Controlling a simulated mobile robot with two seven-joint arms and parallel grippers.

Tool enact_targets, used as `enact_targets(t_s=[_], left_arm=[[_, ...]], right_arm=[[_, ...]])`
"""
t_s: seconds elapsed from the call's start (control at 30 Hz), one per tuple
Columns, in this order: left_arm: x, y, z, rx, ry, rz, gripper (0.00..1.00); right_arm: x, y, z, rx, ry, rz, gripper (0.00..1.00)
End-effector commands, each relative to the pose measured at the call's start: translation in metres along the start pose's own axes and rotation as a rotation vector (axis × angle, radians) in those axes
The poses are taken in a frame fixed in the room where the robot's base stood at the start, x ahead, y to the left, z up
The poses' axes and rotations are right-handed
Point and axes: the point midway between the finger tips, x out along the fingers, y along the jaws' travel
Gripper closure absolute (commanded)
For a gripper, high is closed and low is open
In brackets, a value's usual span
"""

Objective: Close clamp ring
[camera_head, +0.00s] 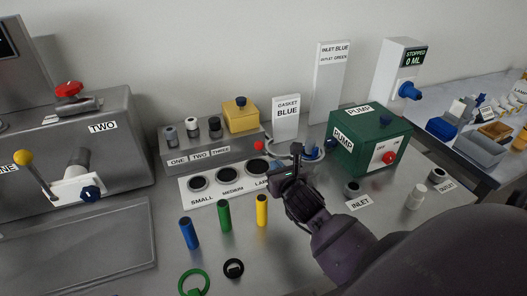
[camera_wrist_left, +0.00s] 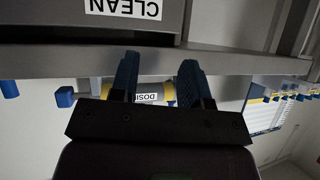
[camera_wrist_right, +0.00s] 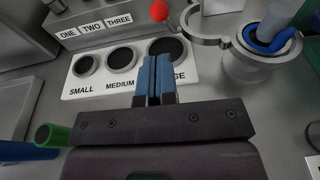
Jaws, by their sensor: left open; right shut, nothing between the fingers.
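The metal clamp ring (camera_wrist_right: 207,35) stands open in the right wrist view, one curved half swung out to the left of the pipe fitting (camera_wrist_right: 262,62). A red ball knob (camera_wrist_right: 160,11) shows at the swung half's far end. A blue gasket (camera_wrist_right: 268,40) sits on the fitting around a grey-blue pipe. In the head view my right gripper (camera_head: 296,153) partly hides the clamp ring (camera_head: 280,150). My right gripper (camera_wrist_right: 154,75) is shut and empty, left of the fitting and near the swung half; contact cannot be told. My left gripper (camera_wrist_left: 160,80) is open and empty, outside the head view.
A white board (camera_head: 212,196) with black round holes lies left of the clamp. A green pump box (camera_head: 365,140) stands to its right. Blue (camera_head: 189,233), green (camera_head: 224,215) and yellow (camera_head: 262,210) cylinders stand in front. A grey table edge (camera_wrist_left: 60,60) crosses the left wrist view.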

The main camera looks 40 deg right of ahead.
Motion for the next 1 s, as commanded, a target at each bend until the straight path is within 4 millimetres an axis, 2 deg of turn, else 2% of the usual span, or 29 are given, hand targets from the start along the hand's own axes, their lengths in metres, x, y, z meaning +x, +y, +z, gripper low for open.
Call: enact_targets(t_s=[0.3,0.5,0.7,1.0], left_arm=[[0.001,0.0,-0.001,0.0,0.003,0.001,0.57],[0.001,0.0,0.0,0.0,0.002,0.0,0.57],[0.0,0.0,0.002,0.0,-0.001,0.0,0.57],[-0.002,0.0,0.005,-0.001,-0.008,-0.001,0.57]], right_arm=[[0.058,0.001,0.001,0.001,-0.001,0.0,1.0],[0.086,0.001,0.001,0.002,-0.001,0.001,1.0],[0.102,0.0,0.0,0.0,-0.001,0.0,1.0],[0.105,0.0,0.0,0.0,-0.001,0.0,1.0]])
